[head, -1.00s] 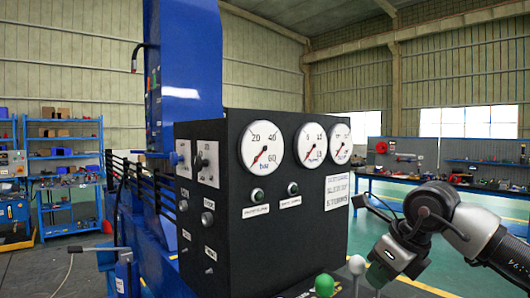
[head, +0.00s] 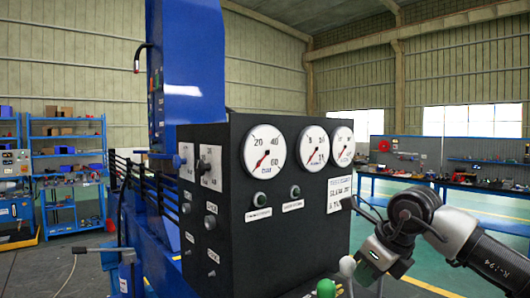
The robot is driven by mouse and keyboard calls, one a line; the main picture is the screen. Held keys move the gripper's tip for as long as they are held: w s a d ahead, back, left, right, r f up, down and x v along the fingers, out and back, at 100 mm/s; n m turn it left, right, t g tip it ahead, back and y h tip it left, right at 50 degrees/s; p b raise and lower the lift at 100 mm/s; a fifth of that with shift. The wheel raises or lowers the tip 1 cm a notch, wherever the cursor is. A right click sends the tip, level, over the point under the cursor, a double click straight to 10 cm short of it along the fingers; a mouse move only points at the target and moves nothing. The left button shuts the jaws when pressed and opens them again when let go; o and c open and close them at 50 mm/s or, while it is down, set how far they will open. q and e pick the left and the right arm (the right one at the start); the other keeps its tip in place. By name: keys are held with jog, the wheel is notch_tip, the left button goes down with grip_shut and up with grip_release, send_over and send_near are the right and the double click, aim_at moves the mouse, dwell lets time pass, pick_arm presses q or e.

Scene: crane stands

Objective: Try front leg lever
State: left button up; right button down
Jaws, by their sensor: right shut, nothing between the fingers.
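A lever with a green ball knob (head: 326,288) stands at the bottom edge, in front of the black gauge panel. A lever with a white ball knob (head: 347,266) stands just right of it and a little higher in the picture. Only their upper ends show, and I cannot read any label telling which is the front leg lever. My right gripper (head: 366,274) points down and left beside the white knob. It is shut and empty; I cannot tell whether it touches the knob. My left gripper is not in view.
The black panel (head: 290,235) with three round gauges and small switches fills the middle, close to my right arm. A blue crane column (head: 190,60) rises behind it. Blue shelves (head: 66,170) stand far left, a workbench (head: 450,184) far right. Green floor lies open between.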

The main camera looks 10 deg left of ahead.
jog(key=shift+w+a+r+p, duration=0.2)
jog(key=shift+w+a+p, duration=0.55)
jog(key=shift+a, duration=0.1)
dwell(0.7)
jog(key=shift+s+d+f+b, duration=0.1)
jog(key=shift+b, duration=0.2)
jog(key=s+d+b, duration=0.4)
jog(key=d, duration=0.1)
notch_tip(320, 180, up, 10)
jog(key=p, duration=0.7)
jog(key=shift+s, duration=0.15)
jog(key=shift+f, duration=0.1)
